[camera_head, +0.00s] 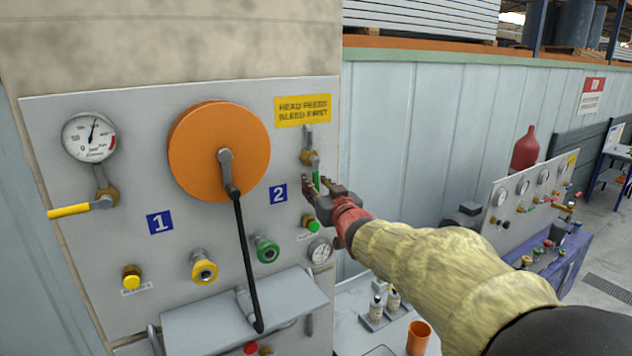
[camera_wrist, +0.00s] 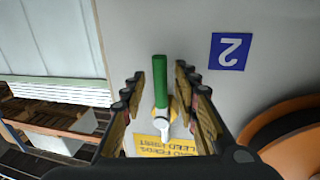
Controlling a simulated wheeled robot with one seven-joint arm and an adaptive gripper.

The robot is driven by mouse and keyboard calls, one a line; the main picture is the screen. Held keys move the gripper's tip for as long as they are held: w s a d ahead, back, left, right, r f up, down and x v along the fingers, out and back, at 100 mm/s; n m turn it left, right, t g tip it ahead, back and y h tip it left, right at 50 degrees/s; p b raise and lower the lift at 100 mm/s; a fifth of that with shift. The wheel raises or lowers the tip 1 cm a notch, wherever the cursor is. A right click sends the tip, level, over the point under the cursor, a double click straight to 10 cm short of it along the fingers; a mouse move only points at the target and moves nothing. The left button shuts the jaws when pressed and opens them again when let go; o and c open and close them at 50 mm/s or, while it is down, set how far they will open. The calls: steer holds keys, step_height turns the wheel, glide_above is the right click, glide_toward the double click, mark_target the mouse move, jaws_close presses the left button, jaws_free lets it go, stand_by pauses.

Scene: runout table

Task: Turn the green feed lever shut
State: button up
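The green feed lever (camera_head: 316,179) hangs straight down from a brass valve (camera_head: 309,157) on the right of the grey panel, just below the yellow sign. In the head view my gripper (camera_head: 313,189) covers part of it. In the wrist view, which is upside down, the green lever (camera_wrist: 160,82) lies between the two fingers of my gripper (camera_wrist: 158,77). The fingers are open, with a visible gap on each side of the lever. I cannot tell how deep the lever sits between them.
A blue "2" plate (camera_head: 278,194) is left of the gripper. An orange disc (camera_head: 219,150) with a long black handle (camera_head: 246,265) stands further left. A green-collared fitting (camera_head: 267,250) and a small gauge (camera_head: 320,251) are below. A side table (camera_head: 350,301) holds bottles and an orange cup (camera_head: 418,338).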

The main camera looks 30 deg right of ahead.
steer(key=shift+w, duration=0.3)
steer(key=shift+c, duration=0.2)
jaws_close()
stand_by(0.7)
